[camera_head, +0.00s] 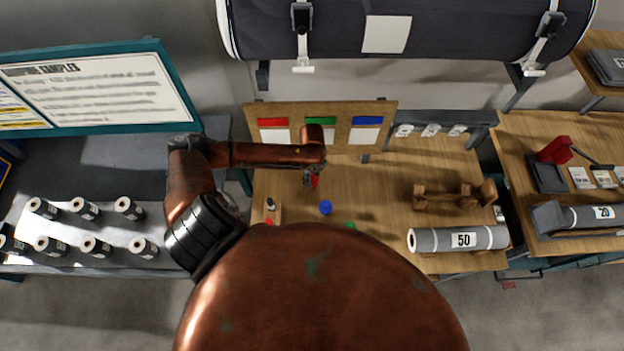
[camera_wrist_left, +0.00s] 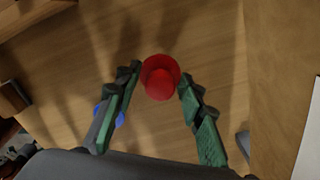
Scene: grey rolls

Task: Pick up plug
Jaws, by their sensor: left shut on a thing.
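The red plug (camera_wrist_left: 160,80) sits between the two green-padded fingertips of my left gripper (camera_head: 310,181), which is shut on it. In the head view only a small bit of red (camera_head: 315,182) shows at the fingertips, over the wooden table (camera_head: 385,185). A blue plug (camera_head: 326,207) stands on the table just in front of the gripper. In the wrist view, something blue (camera_wrist_left: 120,119) shows behind one finger. My right gripper is not in view.
A wooden board (camera_head: 340,109) with red, green and blue labels stands at the table's back. A small wooden block (camera_head: 267,210) is at left. A wooden holder (camera_head: 450,196) and a grey roll marked 50 (camera_head: 440,239) lie at right.

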